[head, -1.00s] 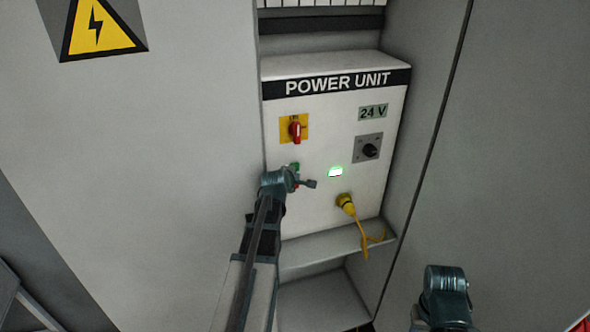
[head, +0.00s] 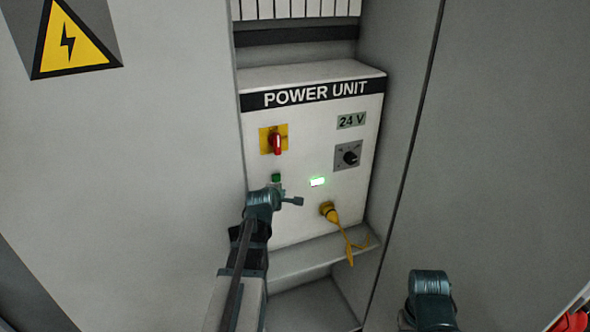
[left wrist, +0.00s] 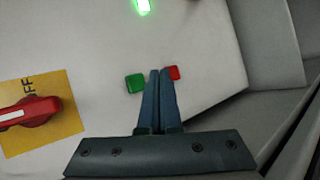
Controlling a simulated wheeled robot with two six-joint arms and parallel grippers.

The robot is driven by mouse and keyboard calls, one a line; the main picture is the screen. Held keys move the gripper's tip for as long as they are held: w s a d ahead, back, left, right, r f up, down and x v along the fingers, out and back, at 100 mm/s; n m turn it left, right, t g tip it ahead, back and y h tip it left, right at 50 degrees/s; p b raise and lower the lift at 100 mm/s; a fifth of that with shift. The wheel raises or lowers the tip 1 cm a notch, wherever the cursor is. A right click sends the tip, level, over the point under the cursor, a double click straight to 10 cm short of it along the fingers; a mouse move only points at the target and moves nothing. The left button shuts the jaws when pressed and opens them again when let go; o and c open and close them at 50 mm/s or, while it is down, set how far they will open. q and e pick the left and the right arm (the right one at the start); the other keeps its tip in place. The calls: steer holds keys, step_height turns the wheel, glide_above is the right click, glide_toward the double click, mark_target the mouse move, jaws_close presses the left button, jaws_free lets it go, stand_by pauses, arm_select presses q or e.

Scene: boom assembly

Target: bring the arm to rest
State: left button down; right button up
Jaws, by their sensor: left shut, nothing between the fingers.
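My left gripper (head: 292,201) is shut and empty in front of the lower left of the white power unit (head: 262,128). In the left wrist view its closed fingers (left wrist: 160,72) point between a green button (left wrist: 135,83) and a red button (left wrist: 173,73). I cannot tell whether the fingertips touch the panel. In the head view the green button (head: 276,178) shows just above my left wrist, which hides the red button. My right arm shows at the lower right, but its jaws are not visible.
The panel carries a red rotary switch (head: 277,143) on a yellow plate, a black knob (head: 351,157), a lit green lamp (head: 317,182) and a yellow plug (head: 329,211) with a strap. A ledge (head: 300,260) juts out below. Grey cabinet walls stand on both sides.

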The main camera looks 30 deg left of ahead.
arm_select(q)
steer(key=s+d+f+m+g+h+b, duration=0.2)
steer(key=s+d+f+m+g+b, duration=0.15)
steer(key=d+f+m, duration=0.55)
steer(key=s+d+f+m+g+h+b, duration=0.2)
steer(key=s+d+f+m+b, duration=0.3)
steer(key=d, duration=0.9)
steer(key=s+d+f+m+g+y+b, duration=0.1)
steer(key=s+d+f+m+g+b, duration=0.2)
steer(key=s+d+f+m, duration=0.2)
steer(key=s+d+f+m+g+y+b, duration=0.1)
steer(key=s+d+f+m+g+b, duration=0.2)
steer(key=s+d+f+m, duration=0.3)
steer(key=s+d+m, duration=0.1)
steer(key=s+d, duration=0.1)
steer(key=s, duration=0.3)
steer(key=shift+s+d+f+b, duration=0.2)
steer(key=shift+s+d+b, duration=0.2)
steer(key=shift+d, duration=0.1)
